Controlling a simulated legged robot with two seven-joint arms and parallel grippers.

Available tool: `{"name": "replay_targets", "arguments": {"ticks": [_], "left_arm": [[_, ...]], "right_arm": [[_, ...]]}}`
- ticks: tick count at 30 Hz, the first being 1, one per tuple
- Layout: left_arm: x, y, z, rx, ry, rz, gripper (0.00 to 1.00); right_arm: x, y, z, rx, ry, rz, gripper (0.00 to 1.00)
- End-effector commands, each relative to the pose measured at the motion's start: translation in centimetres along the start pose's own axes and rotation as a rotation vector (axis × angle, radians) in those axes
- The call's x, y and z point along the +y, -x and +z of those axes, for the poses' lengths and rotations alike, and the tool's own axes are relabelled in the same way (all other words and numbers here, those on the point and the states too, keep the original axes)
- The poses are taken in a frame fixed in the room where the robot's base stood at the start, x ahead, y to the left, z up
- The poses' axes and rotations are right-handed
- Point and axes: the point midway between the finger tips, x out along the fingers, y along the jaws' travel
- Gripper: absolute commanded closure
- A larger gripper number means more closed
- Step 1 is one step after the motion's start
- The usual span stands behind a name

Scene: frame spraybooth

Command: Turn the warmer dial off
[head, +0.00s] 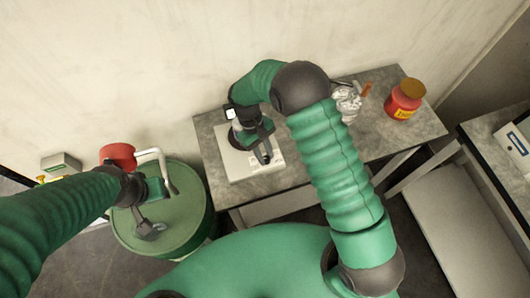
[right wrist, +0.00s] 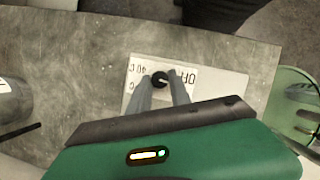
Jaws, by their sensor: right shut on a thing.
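The warmer is a white flat box (head: 237,165) on the grey table against the wall. In the right wrist view its panel (right wrist: 207,80) carries a small round black dial (right wrist: 160,79) with a light mark, which seems to point toward the "OFF" lettering on the right. "40 C" lettering is on the left. My right gripper (right wrist: 163,84) reaches over the panel and is shut on the dial, one finger on each side. In the head view my right gripper (head: 265,157) hides the dial. My left gripper (head: 150,229) is over the green drum, away from the warmer; its jaw opening is unclear.
A red jar (head: 404,101) with a brown lid and a crumpled silvery thing (head: 347,102) stand on the table's right part. The green drum (head: 193,213) stands left of the table, with a red cylinder (head: 118,154) behind it. The table's front middle is clear.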

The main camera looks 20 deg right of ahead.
Motion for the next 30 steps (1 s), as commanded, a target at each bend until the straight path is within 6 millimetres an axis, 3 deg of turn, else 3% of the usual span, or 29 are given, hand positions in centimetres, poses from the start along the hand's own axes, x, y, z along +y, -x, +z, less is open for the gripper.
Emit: {"name": "replay_targets", "arguments": {"ticks": [15, 30], "left_arm": [[0.0, 0.47, -0.11, 0.0, 0.0, 0.0, 0.64], [0.0, 0.52, -0.12, 0.0, 0.0, 0.0, 0.64]], "right_arm": [[-0.21, -0.05, 0.21, -0.005, 0.315, 0.13, 1.0], [-0.13, -0.12, 0.23, -0.006, 0.369, 0.153, 1.0]]}}
